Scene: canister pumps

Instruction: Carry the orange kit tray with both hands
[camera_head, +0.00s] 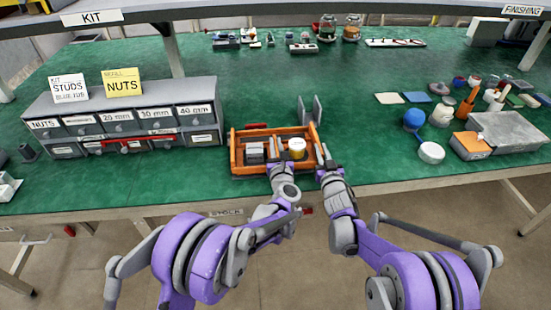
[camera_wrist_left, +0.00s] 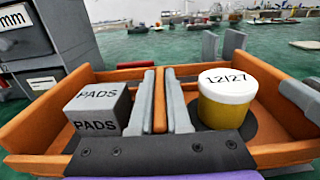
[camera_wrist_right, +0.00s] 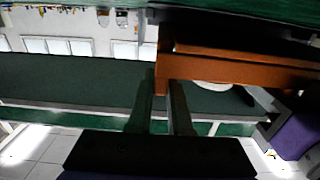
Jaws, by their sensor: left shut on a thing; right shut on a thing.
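The orange kit tray (camera_head: 238,158) is near the front edge of the green bench; whether it touches the bench is unclear. It holds a grey PADS box (camera_wrist_left: 98,107) left of its divider (camera_wrist_left: 158,102) and a white-lidded yellow jar (camera_wrist_left: 226,95) marked 12|27 on the right. My left gripper (camera_wrist_left: 160,90) is shut on the divider, one finger on each side. My right gripper (camera_head: 323,155) is at the tray's right end, shut on its edge; its fingers also show in the right wrist view (camera_wrist_right: 162,95). The exact contact there is dark.
A grey drawer rack (camera_head: 130,120) with NUTS and mm labels stands left of the tray. Two upright grey plates (camera_head: 317,109) stand just behind the tray's right end. A blue-topped item (camera_head: 414,119), a white lid (camera_head: 431,153) and a grey box (camera_head: 508,132) are further right.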

